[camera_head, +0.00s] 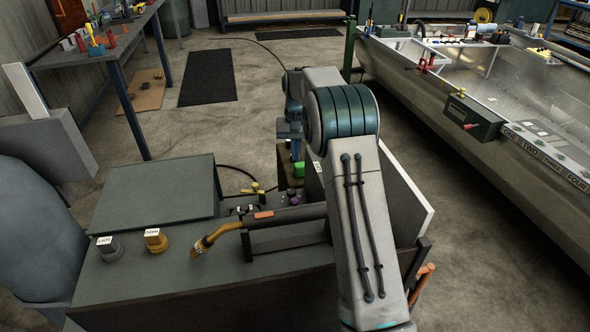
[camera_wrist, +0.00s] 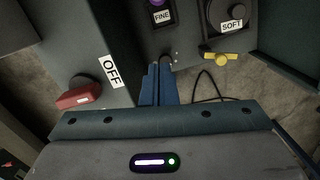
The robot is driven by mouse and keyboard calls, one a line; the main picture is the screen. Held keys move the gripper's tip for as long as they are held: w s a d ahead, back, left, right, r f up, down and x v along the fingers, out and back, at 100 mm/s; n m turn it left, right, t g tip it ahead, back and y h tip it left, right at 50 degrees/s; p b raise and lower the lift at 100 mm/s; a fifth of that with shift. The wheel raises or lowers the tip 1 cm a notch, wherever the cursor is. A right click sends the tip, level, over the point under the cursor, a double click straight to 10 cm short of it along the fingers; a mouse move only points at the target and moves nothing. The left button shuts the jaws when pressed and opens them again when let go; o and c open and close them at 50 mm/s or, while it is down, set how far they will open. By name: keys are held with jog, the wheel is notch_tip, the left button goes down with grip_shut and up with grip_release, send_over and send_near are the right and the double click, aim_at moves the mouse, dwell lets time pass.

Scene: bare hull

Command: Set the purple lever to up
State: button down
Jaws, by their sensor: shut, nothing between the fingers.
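A purple part, which I take for the lever, shows at the top edge of the wrist view (camera_wrist: 159,3), just above a FINE label, and is cut off there. A small purple piece (camera_head: 293,198) also shows in the head view, among controls beside my arm. Its lever position cannot be told. My gripper (camera_wrist: 158,72) is shut and empty, its blue fingers together below the FINE label and apart from the purple part in the picture. In the head view the gripper (camera_head: 294,150) shows partly behind my arm, pointing down.
In the wrist view a red handle (camera_wrist: 78,96) sits by an OFF label, and a yellow handle (camera_wrist: 220,58) by a black SOFT dial (camera_wrist: 226,14). A metal hull (camera_head: 480,130) stands at right.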

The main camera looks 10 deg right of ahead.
jog(key=s+a+f, duration=0.1)
jog(key=s+f, duration=0.3)
jog(key=f, duration=0.5)
jog(key=shift+s+a+f+p, duration=0.3)
jog(key=shift+s+f, duration=0.05)
jog(key=shift+b, duration=0.35)
